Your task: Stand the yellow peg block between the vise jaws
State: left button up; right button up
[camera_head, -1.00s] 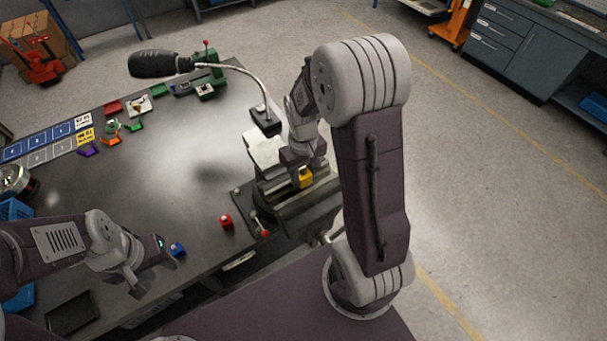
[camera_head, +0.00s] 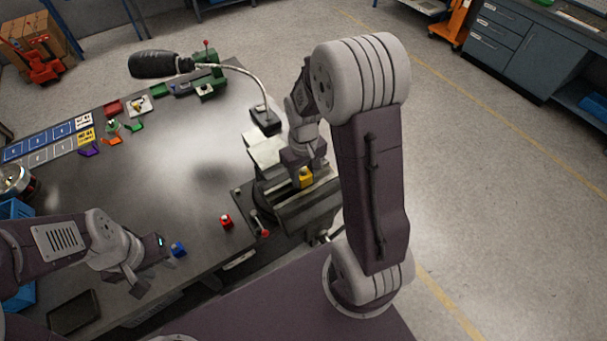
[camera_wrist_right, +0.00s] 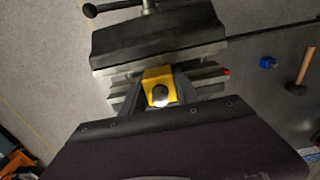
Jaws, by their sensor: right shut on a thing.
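The yellow peg block (camera_head: 306,178) is at the vise, held by my right gripper (camera_head: 303,170). In the right wrist view the yellow block (camera_wrist_right: 152,79) with its round peg sits between the fingers of my right gripper (camera_wrist_right: 160,92), which are shut on it. The vise (camera_head: 300,205) stands at the table's right edge; its dark jaw (camera_wrist_right: 160,40) shows beyond the block in the right wrist view. The block appears over the jaw gap, but how deep it sits is unclear. My left gripper (camera_head: 140,280) is over the table at the lower left; its fingers are too unclear to read.
A red peg block (camera_head: 226,221) and a blue peg block (camera_head: 178,249) lie on the table left of the vise. A black lamp (camera_head: 160,64) stands at the back. Coloured parts lie near the blue and yellow card grid (camera_head: 50,143). The table's middle is clear.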

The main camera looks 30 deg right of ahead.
jog(key=shift+f, duration=0.25)
jog(key=shift+w+f+b, duration=0.1)
jog(key=shift+f+b, duration=0.45)
jog(key=shift+f, duration=0.05)
dwell(0.6)
jog(key=shift+f, duration=0.4)
jog(key=shift+f+b, duration=0.3)
jog(key=shift+f, duration=0.05)
dwell(0.9)
jog(key=o, duration=1.3)
jog(key=shift+o, duration=0.2)
jog(key=shift+r, duration=0.1)
